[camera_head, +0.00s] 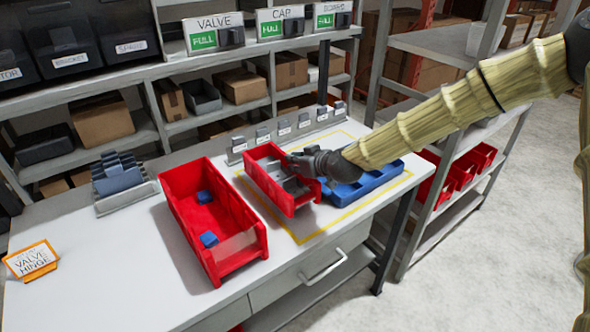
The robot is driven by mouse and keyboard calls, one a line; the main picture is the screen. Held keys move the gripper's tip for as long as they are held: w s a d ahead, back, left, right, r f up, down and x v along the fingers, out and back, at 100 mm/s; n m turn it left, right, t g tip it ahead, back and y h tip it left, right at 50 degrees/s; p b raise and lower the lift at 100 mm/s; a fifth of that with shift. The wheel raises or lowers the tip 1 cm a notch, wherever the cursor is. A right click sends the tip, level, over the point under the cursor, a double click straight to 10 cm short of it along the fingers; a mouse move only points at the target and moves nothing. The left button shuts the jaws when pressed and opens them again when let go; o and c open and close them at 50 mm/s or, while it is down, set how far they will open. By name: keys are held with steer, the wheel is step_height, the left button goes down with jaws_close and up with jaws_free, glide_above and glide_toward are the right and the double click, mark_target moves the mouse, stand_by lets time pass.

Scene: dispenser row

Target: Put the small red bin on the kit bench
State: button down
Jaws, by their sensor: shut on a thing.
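The small red bin (265,187) is at the bench's middle, inside or over the left part of a yellow outlined area. Grey parts show inside it. My gripper (298,163) reaches in from the right and is shut on the bin's right wall; the fingertips are partly hard to make out. The bin looks level and low over the bench, but I cannot tell whether it touches. The white bench top (110,270) carries it. A larger red bin (177,222) with two blue pieces stands just left of it.
A blue tray (372,184) lies to the right, partly under my gripper and arm. Small labelled grey holders (283,130) line the bench's back edge. A grey rack (122,180) and an orange-framed sign (31,260) stand left. The front left bench top is clear.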

mark_target(319, 182)
steer(key=shift+f+p, duration=0.65)
steer(key=shift+f, duration=0.95)
steer(key=shift+f, duration=0.1)
steer(key=c, duration=1.5)
jaws_free()
steer(key=shift+s, duration=0.1)
steer(key=shift+c, duration=0.2)
steer(key=shift+b+v, duration=1.4)
steer(key=shift+v, duration=4.65)
